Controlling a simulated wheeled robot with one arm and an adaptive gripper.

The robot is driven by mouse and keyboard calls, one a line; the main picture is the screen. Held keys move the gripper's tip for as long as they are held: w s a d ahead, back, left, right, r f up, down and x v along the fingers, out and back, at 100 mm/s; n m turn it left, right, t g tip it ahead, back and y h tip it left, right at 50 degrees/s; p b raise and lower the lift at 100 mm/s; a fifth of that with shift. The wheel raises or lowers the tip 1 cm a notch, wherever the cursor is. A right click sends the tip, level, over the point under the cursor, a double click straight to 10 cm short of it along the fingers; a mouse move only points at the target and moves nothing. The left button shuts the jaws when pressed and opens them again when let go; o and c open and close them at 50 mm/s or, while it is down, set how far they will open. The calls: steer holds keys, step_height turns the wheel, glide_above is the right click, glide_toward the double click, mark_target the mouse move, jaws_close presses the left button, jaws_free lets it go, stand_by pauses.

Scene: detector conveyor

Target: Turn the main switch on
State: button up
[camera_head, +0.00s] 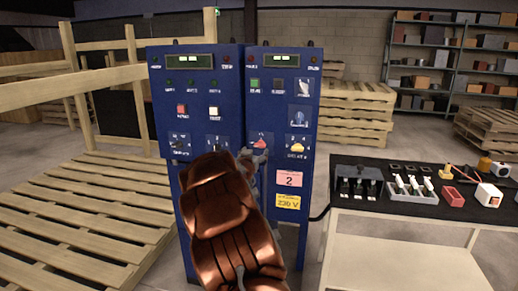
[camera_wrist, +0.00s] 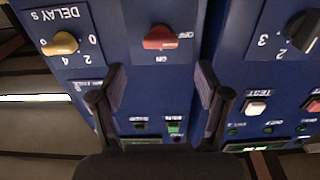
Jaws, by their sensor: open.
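The red main switch (camera_wrist: 160,38) is on the right blue cabinet (camera_head: 310,130). In the wrist view, which shows the panel upside down, its handle lies level, in line with the OFF mark at its right; the ON mark is below it. In the head view the red switch (camera_head: 262,139) shows just above my gripper (camera_head: 256,158). My gripper (camera_wrist: 162,73) is open and empty in the wrist view, its fingers spread to either side below the switch, apart from it. In the head view my copper-coloured arm hides the lower middle of the cabinets.
A yellow DELAY knob (camera_wrist: 62,43) and a black knob (camera_wrist: 302,30) flank the switch. A white TEST button (camera_wrist: 256,107) is near the right finger. A black-topped table (camera_head: 425,212) with parts stands right; wooden pallets (camera_head: 75,215) lie left.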

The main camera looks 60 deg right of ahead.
mark_target(259, 146)
steer(key=shift+p+x, duration=0.6)
steer(key=shift+x, duration=2.9)
steer(key=shift+c, duration=0.4)
steer(key=c, duration=1.1)
steer(key=shift+f, duration=0.1)
